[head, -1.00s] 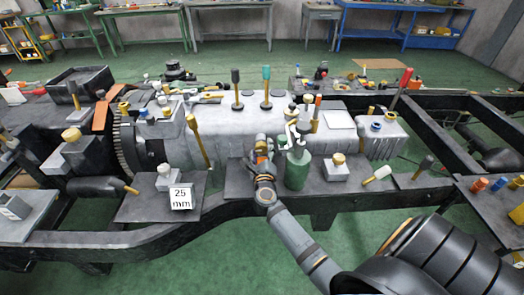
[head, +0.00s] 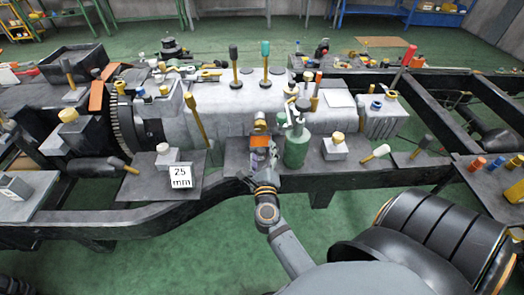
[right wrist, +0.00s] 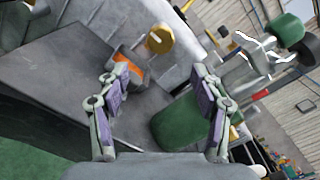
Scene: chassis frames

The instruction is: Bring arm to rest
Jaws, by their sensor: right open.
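My right gripper (head: 260,160) is in the middle of the head view, over a dark plate at the near side of the chassis, just left of a green bottle (head: 296,150). In the right wrist view the right gripper (right wrist: 162,85) is open, with its two purple-padded fingers spread and nothing held between them. The green bottle also shows there (right wrist: 180,125), behind and beside the right finger. An orange part (right wrist: 130,68) with a yellow knob (right wrist: 160,38) lies beyond the fingers. My left gripper is not in view.
A block with a "25 mm" sign (head: 180,177) stands on a plate to the left. A grey block with a yellow knob (head: 336,146) is right of the bottle. A black ribbed seat-like part (head: 440,235) is at lower right. Green floor (head: 150,265) is open in front.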

